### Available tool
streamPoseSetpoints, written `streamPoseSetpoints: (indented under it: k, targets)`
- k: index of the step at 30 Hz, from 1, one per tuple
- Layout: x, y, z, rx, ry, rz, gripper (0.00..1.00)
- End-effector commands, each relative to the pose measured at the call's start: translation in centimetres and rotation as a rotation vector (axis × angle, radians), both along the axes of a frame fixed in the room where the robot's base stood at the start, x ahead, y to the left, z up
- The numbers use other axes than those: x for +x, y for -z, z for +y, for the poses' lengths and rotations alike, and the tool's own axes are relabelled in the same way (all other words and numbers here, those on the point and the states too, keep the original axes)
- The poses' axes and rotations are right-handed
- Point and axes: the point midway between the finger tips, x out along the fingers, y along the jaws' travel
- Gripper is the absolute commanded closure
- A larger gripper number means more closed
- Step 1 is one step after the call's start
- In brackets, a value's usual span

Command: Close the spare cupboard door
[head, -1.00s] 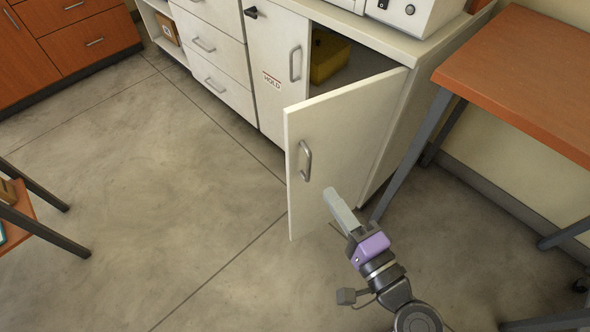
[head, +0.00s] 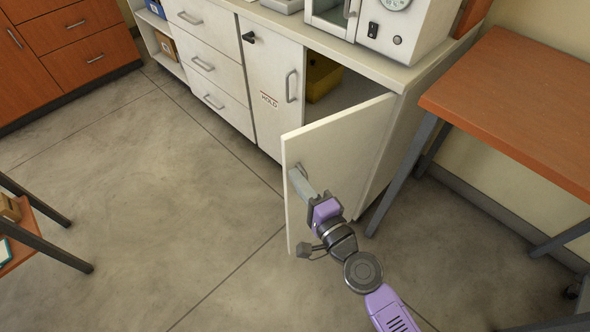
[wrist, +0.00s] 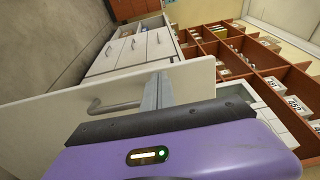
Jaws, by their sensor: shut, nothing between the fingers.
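The spare cupboard door (head: 340,138) is a white panel standing wide open in the head view, hinged at its right side, its outer face towards me. Its grey bar handle (head: 303,170) is partly hidden by my fingers; the handle also shows in the wrist view (wrist: 115,106). My gripper (head: 297,174) is shut and empty, its fingertips at the door's outer face close beside the handle. I cannot tell whether they touch the door. In the wrist view the fingers (wrist: 158,92) reach to the door panel (wrist: 40,118).
The neighbouring door (head: 275,85) with a HOLD label is shut. A yellow box (head: 322,78) sits inside the open cupboard. An orange-topped table (head: 515,100) stands at the right. The floor left of the door is clear.

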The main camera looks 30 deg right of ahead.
Motion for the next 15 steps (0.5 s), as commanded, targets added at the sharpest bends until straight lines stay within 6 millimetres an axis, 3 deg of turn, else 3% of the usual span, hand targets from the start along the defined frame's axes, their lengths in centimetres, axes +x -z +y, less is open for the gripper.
streamPoseSetpoints:
  k: [6,15]
  targets:
    - [1.5,0.0,0.1,-0.001,0.0,0.0,1.0]
    - [1.6,0.0,0.1,-0.001,0.0,0.0,1.0]
